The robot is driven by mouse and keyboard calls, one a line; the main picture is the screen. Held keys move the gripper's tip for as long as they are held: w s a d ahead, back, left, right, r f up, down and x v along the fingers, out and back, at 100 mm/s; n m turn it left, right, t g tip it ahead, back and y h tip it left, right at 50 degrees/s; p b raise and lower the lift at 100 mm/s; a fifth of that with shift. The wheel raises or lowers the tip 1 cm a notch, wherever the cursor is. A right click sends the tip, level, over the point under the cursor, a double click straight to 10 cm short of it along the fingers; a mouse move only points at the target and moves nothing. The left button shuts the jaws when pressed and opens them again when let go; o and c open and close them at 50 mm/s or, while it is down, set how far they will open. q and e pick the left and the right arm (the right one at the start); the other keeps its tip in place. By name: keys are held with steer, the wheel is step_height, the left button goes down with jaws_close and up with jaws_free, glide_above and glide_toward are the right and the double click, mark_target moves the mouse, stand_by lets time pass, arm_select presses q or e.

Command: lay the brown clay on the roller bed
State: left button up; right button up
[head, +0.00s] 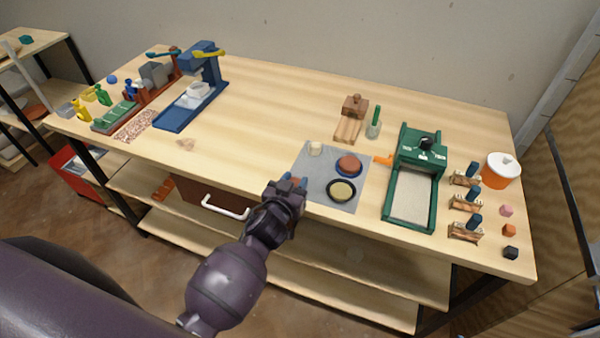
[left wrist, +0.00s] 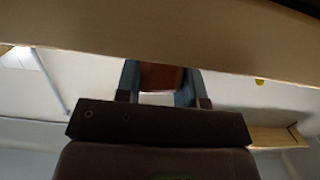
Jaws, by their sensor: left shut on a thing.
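My left gripper (head: 294,181) is at the table's front edge, just left of the grey mat. Its blue fingers are shut on a reddish-brown piece, the brown clay (head: 296,181). The clay also shows between the fingers in the left wrist view (left wrist: 160,77), partly hidden by them. The green slab roller stands to the right, past the mat. Its pale roller bed (head: 411,196) is flat and bare, with the green roller housing (head: 421,150) behind it and an orange handle at its left. My right gripper is not in view.
The grey mat (head: 313,186) holds a cream piece (head: 315,148), a blue dish with a reddish-brown disc (head: 348,166) and a black dish with a yellow one (head: 341,191).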

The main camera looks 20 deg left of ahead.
arm_select(q)
steer(key=w, duration=0.3)
steer(key=shift+w, duration=0.4)
steer(key=shift+f, duration=0.3)
steer(key=shift+f, duration=0.1)
steer(key=o, duration=0.9)
steer(key=shift+o, duration=0.2)
steer(key=shift+s, duration=0.2)
steer(key=s+r, duration=0.2)
steer(key=s, duration=0.9)
steer(key=shift+s+a, duration=0.15)
steer(key=shift+s, duration=0.15)
